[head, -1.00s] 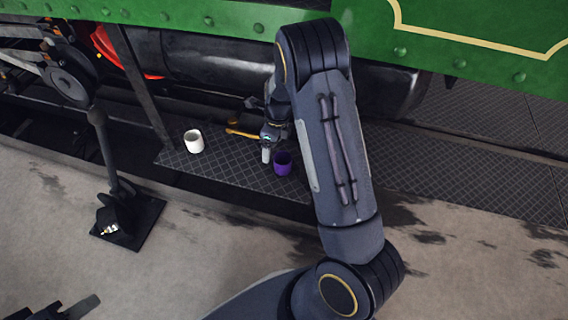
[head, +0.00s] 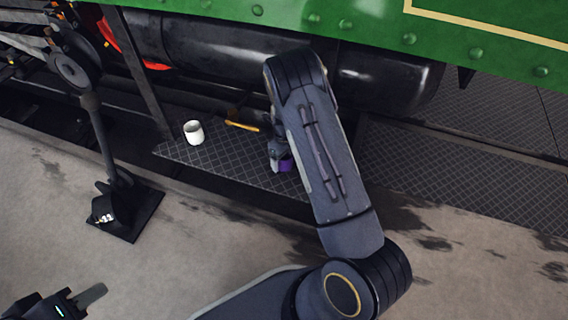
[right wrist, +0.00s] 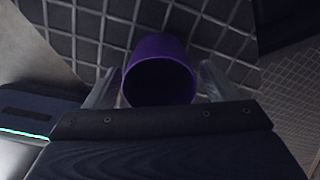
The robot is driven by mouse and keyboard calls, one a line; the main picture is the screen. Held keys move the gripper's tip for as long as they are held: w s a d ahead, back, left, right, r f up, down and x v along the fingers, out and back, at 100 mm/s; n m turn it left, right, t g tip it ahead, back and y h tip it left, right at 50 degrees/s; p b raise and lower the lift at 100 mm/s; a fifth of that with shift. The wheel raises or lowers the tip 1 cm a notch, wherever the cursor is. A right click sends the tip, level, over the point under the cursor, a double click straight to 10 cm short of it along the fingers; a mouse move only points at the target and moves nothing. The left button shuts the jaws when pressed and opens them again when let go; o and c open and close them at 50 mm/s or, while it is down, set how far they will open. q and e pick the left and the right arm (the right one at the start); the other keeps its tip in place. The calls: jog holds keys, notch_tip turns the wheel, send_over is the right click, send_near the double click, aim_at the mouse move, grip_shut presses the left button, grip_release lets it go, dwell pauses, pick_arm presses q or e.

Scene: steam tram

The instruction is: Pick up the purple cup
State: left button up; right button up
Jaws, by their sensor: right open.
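The purple cup (head: 286,164) stands on the dark diamond-patterned step plate (head: 225,164), partly hidden behind my right arm and gripper. In the right wrist view the cup (right wrist: 160,72) lies between the two fingers of my right gripper (right wrist: 160,88), with its dark opening towards the camera. The right gripper is open, one finger on each side of the cup. I cannot tell whether a finger touches it. My left gripper (head: 80,300) is at the bottom left corner of the head view, far from the cup; its jaws are only partly visible.
A white cup (head: 194,133) stands on the same plate to the left. A yellow-handled tool (head: 243,127) lies behind, near the black cylinder (head: 215,50). The green tram side (head: 480,40) overhangs the plate. A black lever stand (head: 126,212) stands on the floor at left.

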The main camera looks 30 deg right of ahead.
jog(key=shift+f, duration=0.25)
jog(key=c, duration=1.1)
jog(key=shift+r, duration=0.1)
